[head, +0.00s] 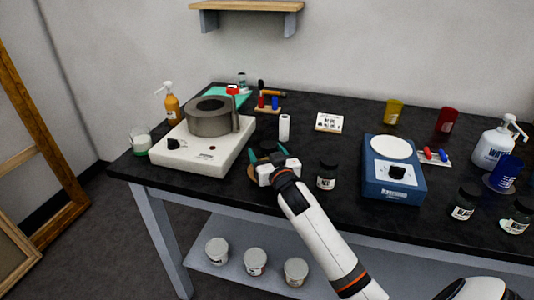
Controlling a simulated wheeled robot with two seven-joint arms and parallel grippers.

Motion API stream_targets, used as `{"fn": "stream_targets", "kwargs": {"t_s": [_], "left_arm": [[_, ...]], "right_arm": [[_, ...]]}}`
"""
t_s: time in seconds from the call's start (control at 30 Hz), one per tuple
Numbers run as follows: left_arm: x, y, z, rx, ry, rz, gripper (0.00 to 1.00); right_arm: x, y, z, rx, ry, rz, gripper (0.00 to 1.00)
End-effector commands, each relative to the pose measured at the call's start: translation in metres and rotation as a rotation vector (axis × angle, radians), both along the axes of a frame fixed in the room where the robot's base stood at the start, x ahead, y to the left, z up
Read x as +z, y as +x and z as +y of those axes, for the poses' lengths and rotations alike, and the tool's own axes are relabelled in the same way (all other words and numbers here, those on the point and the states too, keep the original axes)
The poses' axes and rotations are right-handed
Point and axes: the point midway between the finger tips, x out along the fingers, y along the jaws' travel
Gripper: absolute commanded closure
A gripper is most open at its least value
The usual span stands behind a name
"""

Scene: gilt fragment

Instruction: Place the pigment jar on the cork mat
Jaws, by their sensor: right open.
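My right gripper (267,152) is open, low over the black bench, with its arm coming in from the lower right. A brown edge, likely the cork mat (252,173), shows just left of and below the gripper; the gripper hides most of it. A dark jar with a white label (327,176) stands upright on the bench to the right of the gripper, apart from it. Similar dark labelled jars (465,201) (518,215) stand at the far right. I cannot tell from the labels which is the pigment jar. My left gripper is not in view.
A white hotplate-like device (200,150) bears a grey round pot (209,117) at left. A white cylinder (284,128) stands behind the gripper. A blue scale-like device (394,178) sits right of the nearer jar. Several cups and a pump bottle (494,147) crowd the right.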

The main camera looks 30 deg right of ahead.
Motion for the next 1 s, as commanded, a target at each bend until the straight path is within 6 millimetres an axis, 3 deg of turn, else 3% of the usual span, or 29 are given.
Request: {"fn": "stream_targets", "kwargs": {"t_s": [0.13, 0.27, 0.7, 1.0], "left_arm": [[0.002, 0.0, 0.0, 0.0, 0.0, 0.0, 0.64], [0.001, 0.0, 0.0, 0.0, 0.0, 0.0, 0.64], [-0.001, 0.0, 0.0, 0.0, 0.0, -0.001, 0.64], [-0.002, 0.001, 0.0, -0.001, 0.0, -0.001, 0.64]], "right_arm": [[0.004, 0.0, 0.0, 0.0, -0.001, -0.001, 0.3], [0.001, -0.016, 0.004, 0.001, 0.001, 0.001, 0.3], [0.001, -0.101, 0.024, 0.0, 0.001, 0.002, 0.3], [0.002, -0.117, 0.028, -0.001, 0.0, 0.0, 0.3]]}}
